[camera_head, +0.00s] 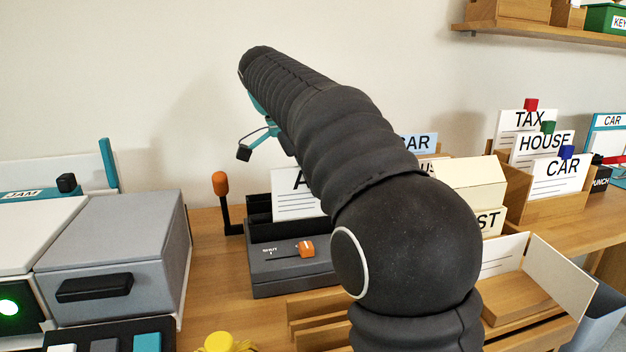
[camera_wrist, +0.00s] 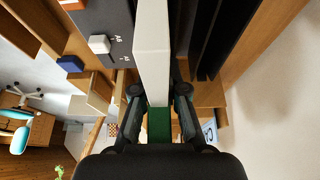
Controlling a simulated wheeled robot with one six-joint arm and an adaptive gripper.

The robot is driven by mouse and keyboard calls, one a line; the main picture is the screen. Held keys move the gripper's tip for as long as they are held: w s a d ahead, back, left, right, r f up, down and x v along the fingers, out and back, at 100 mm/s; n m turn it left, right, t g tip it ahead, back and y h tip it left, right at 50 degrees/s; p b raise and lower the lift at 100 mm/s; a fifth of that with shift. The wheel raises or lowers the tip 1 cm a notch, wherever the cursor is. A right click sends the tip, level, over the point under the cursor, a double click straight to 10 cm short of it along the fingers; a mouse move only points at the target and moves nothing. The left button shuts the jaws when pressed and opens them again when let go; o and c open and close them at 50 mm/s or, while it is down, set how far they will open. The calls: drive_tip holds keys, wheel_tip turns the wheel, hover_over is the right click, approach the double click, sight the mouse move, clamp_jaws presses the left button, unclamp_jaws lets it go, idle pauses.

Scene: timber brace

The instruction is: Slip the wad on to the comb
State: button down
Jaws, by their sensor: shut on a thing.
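In the wrist view my gripper (camera_wrist: 159,108) is shut on a thick white slab seen edge-on, which I take for the wad (camera_wrist: 152,50). A green patch shows between the fingers. The wad stands beside a grey machine (camera_wrist: 117,20) with a white slider. In the head view this dark grey binding machine (camera_head: 275,270), with an orange slider marked SHUT, stands on the bench. A white lettered sheet (camera_head: 297,206) stands upright at it, partly hidden by my arm. I cannot make out the comb or whether the wad touches it.
An orange-knobbed lever (camera_head: 220,185) rises at the machine's left. A grey box (camera_head: 115,250) stands further left. Wooden holders with CAR (camera_head: 560,172) and HOUSE cards stand at right. An open wooden tray (camera_head: 520,297) lies in front of them.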

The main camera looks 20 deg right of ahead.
drive_tip(key=shift+f+b, duration=1.05)
drive_tip(key=shift+f, duration=0.5)
drive_tip(key=c, duration=0.7)
unclamp_jaws()
drive_tip(key=shift+o, duration=0.2)
drive_tip(key=shift+r, duration=0.15)
wheel_tip(320, 180, up, 5)
drive_tip(key=p, duration=0.5)
drive_tip(key=shift+r, duration=1.35)
